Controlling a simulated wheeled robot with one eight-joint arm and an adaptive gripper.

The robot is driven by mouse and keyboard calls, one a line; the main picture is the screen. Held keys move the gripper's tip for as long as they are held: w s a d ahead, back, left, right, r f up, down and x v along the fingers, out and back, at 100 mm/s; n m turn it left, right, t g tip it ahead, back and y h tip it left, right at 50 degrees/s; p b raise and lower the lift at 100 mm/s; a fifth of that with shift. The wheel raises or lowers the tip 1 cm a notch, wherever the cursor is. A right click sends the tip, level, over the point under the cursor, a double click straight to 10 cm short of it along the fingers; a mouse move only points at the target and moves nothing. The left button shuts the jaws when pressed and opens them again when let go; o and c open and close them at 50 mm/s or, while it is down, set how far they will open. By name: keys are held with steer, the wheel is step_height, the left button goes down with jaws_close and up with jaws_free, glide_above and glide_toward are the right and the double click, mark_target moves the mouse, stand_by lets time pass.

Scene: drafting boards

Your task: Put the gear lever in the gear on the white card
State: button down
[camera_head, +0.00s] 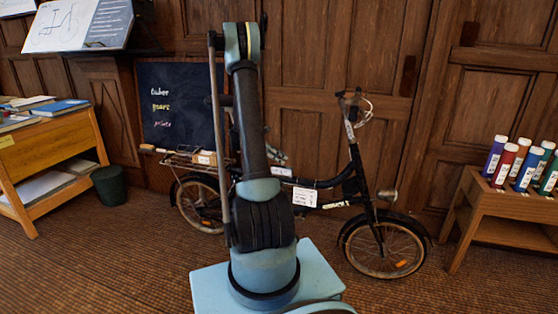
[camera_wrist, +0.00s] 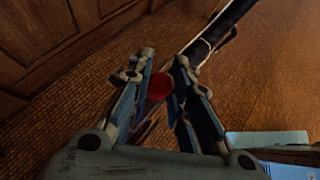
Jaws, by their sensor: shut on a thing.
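A dark bicycle (camera_head: 335,183) stands behind my arm, and part of its frame shows in the wrist view (camera_wrist: 215,32). A white card (camera_head: 308,197) hangs at the middle of the bicycle; its marking is too small to read. In the wrist view, a round red knob (camera_wrist: 160,86), which looks like the gear lever's end, sits between the two fingers of my gripper (camera_wrist: 165,58). My gripper is shut on it. The lever's lower part is largely hidden, and I cannot tell which gear it is in. In the head view my arm hides the lever.
A chalkboard (camera_head: 180,100) leans at the wall behind the bicycle. A wooden desk (camera_head: 45,155) with books and a dark bin (camera_head: 110,186) stand at the left. A low wooden bench (camera_head: 500,205) with several coloured tubes stands at the right. The floor in front is clear.

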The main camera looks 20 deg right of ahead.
steer(key=c, duration=1.4)
jaws_free()
steer(key=shift+c, duration=0.2)
steer(key=shift+a, duration=0.1)
steer(key=v, duration=1.1)
steer(key=shift+a+r, duration=0.2)
steer(key=shift+a, duration=0.15)
steer(key=shift+w, duration=0.1)
